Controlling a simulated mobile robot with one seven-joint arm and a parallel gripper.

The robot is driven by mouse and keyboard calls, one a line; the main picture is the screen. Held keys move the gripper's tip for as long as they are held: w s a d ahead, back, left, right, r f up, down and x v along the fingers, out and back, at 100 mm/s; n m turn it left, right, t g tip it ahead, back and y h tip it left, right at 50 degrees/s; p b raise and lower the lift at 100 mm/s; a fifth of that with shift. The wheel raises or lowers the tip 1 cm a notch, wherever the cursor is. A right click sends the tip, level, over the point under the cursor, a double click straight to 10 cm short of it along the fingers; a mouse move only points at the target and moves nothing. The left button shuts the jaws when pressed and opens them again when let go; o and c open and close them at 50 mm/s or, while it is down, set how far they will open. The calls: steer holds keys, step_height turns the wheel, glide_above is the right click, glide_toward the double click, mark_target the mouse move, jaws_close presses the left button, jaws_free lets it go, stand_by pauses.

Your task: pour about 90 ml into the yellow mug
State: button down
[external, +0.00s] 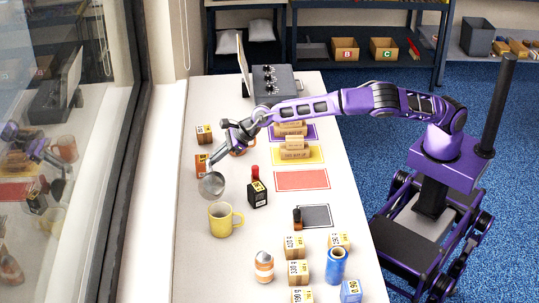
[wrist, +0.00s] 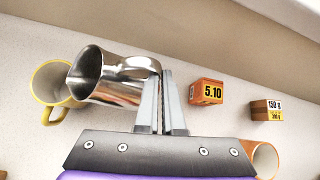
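A yellow mug (external: 220,222) stands upright on the table with its handle to the right. It also shows at the left of the wrist view (wrist: 44,84), partly behind the jug. My gripper (external: 222,160) is shut on the handle of a shiny metal jug (external: 212,186). In the wrist view the fingers (wrist: 163,80) close on the handle of the jug (wrist: 112,82). The jug is held above the table, just behind the mug, and looks tilted. Its contents are hidden, and I see no stream leaving it.
A dark bottle with a red cap (external: 257,190) stands close right of the mug. An orange box (wrist: 206,92) and an orange mug (wrist: 264,158) are near my gripper. An orange-white jar (external: 264,267) and several small boxes stand in front. The window wall runs along the left.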

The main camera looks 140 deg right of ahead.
steer(key=shift+s+d+f+m+t+y, duration=0.6)
steer(key=shift+d+f+y, duration=0.35)
steer(key=shift+f, duration=0.45)
steer(key=shift+s+d+f+m+t+y, duration=0.6)
steer(key=shift+d+f+y, duration=0.35)
steer(key=shift+f, duration=0.45)
steer(key=shift+s+d+f+m+t+y, duration=0.45)
steer(key=shift+d+f+t+y, duration=0.45)
steer(key=shift+f, duration=0.5)
steer(key=shift+d, duration=0.1)
